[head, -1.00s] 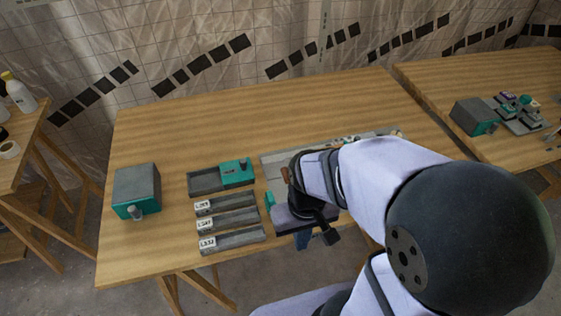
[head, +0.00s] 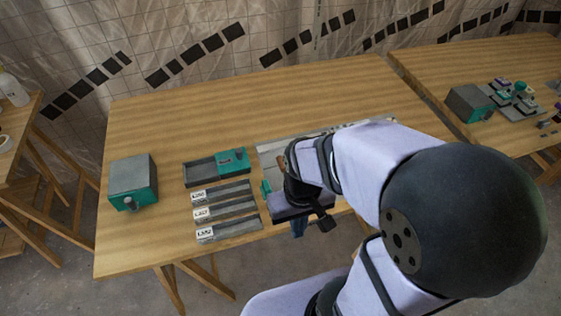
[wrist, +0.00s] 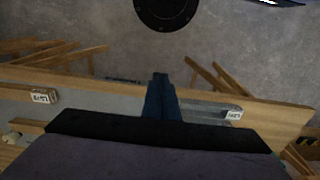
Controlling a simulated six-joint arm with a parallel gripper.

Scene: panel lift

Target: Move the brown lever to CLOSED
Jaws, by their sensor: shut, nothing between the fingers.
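A small brown piece (head: 283,163) shows just left of my wrist in the head view, at the left part of a grey panel (head: 268,152); I cannot tell for sure that it is the brown lever. My arm hides most of the panel, and no CLOSED mark is readable. My gripper (head: 300,225) is at the table's front edge, its blue fingers pointing down. In the wrist view the blue fingers (wrist: 160,92) are together with nothing between them, over the table edge and the floor.
Left of the panel are a grey-and-teal tray (head: 202,174) and several labelled grey trays (head: 230,213). A grey box with a teal front (head: 132,176) stands farther left. The back of the table is clear. A second table (head: 455,65) with small devices stands right.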

